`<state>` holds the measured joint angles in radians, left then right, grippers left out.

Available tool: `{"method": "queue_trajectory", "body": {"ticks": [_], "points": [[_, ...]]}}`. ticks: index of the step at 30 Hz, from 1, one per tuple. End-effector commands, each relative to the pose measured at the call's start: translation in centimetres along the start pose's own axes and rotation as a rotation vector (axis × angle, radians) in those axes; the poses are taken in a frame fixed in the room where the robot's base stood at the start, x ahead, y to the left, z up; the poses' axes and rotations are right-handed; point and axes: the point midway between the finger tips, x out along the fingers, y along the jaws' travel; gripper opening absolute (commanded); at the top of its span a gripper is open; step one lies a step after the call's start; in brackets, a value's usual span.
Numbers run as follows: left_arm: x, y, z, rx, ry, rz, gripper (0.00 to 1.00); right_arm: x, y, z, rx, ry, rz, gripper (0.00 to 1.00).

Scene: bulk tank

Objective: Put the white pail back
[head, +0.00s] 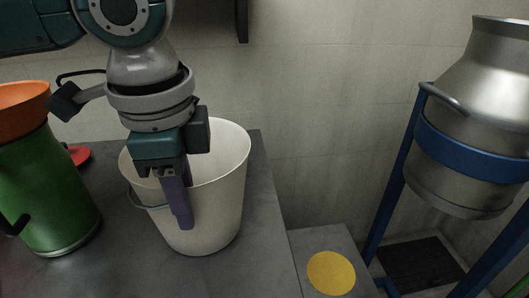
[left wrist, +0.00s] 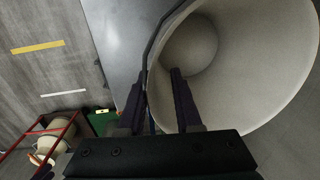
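The white pail (head: 226,205) stands upright on the grey counter, its wire handle (head: 150,207) hanging at its left side. My left gripper (head: 180,215) points down at the pail's near left rim. In the left wrist view the gripper (left wrist: 157,88) has one finger inside the pail (left wrist: 245,100) and one outside, with the rim and dark handle between them. The fingers are apart, with a gap showing; I see no clear grip. My right gripper is not in view.
A green container (head: 55,190) with an orange funnel-like top (head: 22,97) stands left of the pail. A red object (head: 79,155) lies behind. A yellow disc (head: 331,273) is on a lower grey surface at right. A steel tank (head: 465,150) hangs in a blue frame (head: 388,205).

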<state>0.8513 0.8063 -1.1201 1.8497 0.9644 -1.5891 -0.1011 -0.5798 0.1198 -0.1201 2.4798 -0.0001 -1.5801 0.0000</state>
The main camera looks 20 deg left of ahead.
Motion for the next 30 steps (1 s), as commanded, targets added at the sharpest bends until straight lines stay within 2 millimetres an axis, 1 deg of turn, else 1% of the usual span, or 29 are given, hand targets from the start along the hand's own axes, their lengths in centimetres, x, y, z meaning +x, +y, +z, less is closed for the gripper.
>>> {"method": "queue_trajectory", "body": {"ticks": [1,6,9,12,14,17,19,23,24,27,29,30], "points": [[-1.6,-0.2,-0.1,0.0,0.003,-0.004,0.33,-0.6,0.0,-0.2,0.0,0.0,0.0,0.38],[-5.5,-0.1,-0.1,0.0,0.003,-0.003,0.33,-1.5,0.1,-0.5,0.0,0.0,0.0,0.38],[-7.3,-0.1,-0.1,0.0,0.003,-0.003,0.33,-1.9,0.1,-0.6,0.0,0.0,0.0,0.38],[-8.6,-0.1,-0.1,-0.001,0.002,-0.001,0.33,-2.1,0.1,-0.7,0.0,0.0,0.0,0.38],[-9.0,-0.1,-0.1,-0.001,0.002,-0.001,0.33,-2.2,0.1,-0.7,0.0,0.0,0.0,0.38],[-8.9,0.6,-0.5,0.007,0.017,0.006,0.33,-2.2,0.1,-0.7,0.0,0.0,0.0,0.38],[-8.2,1.8,-1.5,0.017,0.05,0.014,0.33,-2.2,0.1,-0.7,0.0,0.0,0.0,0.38],[-6.2,5.5,-4.2,0.008,0.17,0.041,0.33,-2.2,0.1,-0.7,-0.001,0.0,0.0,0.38],[-5.6,6.8,-5.0,-0.014,0.217,0.052,0.33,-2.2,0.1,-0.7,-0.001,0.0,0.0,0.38],[-4.6,9.5,-6.4,-0.117,0.328,0.075,0.33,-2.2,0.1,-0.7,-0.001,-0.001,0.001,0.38],[-4.1,10.7,-6.5,-0.208,0.374,0.084,0.33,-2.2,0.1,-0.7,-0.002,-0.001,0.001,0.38],[-3.7,11.3,-6.2,-0.278,0.395,0.085,0.33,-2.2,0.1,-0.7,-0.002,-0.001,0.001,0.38]]}}
